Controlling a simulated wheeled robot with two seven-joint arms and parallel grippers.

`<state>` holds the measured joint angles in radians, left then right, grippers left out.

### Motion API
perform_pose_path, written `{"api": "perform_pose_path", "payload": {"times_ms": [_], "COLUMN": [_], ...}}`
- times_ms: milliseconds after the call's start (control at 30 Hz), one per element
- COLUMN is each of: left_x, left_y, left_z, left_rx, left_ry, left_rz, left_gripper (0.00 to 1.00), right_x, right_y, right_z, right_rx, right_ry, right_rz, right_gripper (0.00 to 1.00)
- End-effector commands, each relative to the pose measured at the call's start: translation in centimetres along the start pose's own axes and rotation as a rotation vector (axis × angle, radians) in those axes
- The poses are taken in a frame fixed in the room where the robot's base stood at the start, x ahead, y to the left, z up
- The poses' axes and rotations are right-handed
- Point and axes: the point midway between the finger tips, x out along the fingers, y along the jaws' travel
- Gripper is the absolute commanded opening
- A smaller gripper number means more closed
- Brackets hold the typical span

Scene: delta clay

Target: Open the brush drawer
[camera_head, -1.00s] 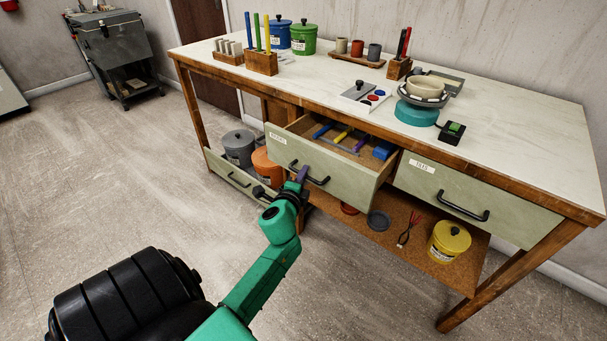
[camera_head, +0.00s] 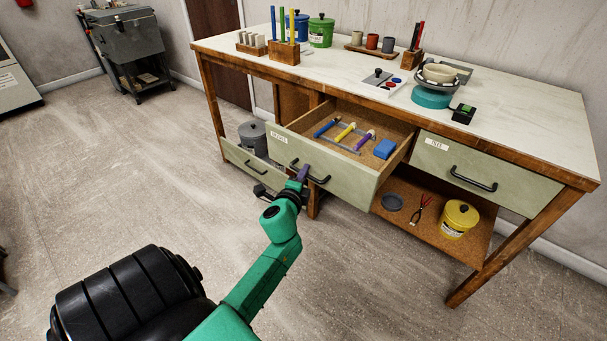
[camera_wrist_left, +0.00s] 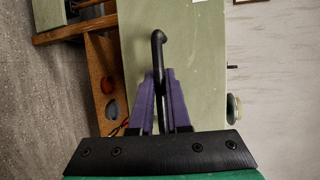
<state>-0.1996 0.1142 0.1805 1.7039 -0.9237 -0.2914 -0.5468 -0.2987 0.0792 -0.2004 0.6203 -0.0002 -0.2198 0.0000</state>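The brush drawer (camera_head: 332,172) has a pale green front with a white label and stands well out of the bench in the head view. Inside lie brushes with blue, yellow and purple handles (camera_head: 345,131) and a blue block (camera_head: 384,149). My left gripper (camera_head: 303,174) is at the drawer's black bar handle (camera_head: 321,181). In the left wrist view, its purple fingers (camera_wrist_left: 160,85) lie on both sides of the handle (camera_wrist_left: 158,50), closed against it. My right gripper is not in view.
The closed drawer (camera_head: 483,176) is at the right of the bench (camera_head: 520,115). Below are a yellow canister (camera_head: 459,219), red-handled tongs (camera_head: 421,208) and a dark disc (camera_head: 392,202). A grey canister (camera_head: 253,136) stands at left. The floor in front is clear.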

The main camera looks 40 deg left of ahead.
Motion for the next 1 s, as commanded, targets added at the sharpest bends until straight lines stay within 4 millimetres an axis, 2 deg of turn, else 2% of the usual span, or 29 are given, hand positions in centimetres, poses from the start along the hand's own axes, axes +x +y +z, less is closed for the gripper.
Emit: {"api": "perform_pose_path", "payload": {"times_ms": [33,100,433,567,667,1000], "left_x": [0.0,0.0,-0.1,-1.2,-3.0,-12.2], "left_y": [0.1,0.1,0.0,0.1,0.1,0.4], "left_z": [-0.1,-0.1,0.0,-0.1,0.0,0.0], "left_rx": [0.0,0.001,0.001,0.001,0.001,-0.001], "left_ry": [0.002,0.002,0.001,0.001,0.001,-0.002], "left_rz": [0.001,0.001,0.001,0.002,0.003,0.006], "left_gripper": [0.19,0.45,0.45,0.45,0.45,0.45], "right_x": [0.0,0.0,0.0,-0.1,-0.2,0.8], "right_y": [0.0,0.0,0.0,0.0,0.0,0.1], "right_z": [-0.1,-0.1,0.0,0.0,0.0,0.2], "right_rx": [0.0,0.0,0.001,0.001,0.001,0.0], "right_ry": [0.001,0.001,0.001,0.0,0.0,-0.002], "right_rz": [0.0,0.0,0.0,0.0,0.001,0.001], "right_gripper": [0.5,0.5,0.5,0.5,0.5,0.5]}}
